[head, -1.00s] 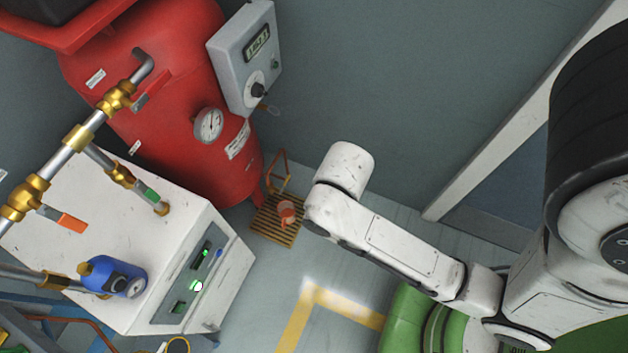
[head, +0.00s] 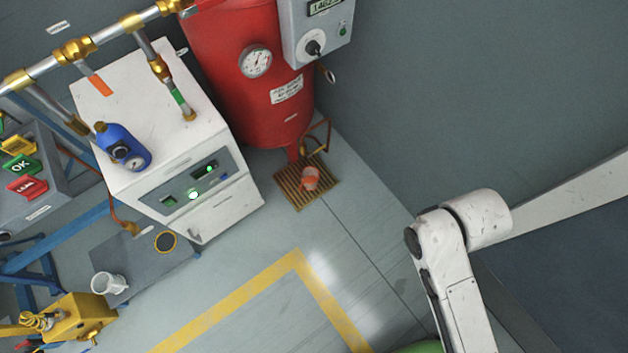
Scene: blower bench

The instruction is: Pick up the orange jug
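A red tank (head: 240,85) stands behind the pallet, with a white cabinet (head: 215,215) to its left. A white cup (head: 108,284) sits on a grey surface at lower left. Yellow-marked floor (head: 295,262) in front is clear.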

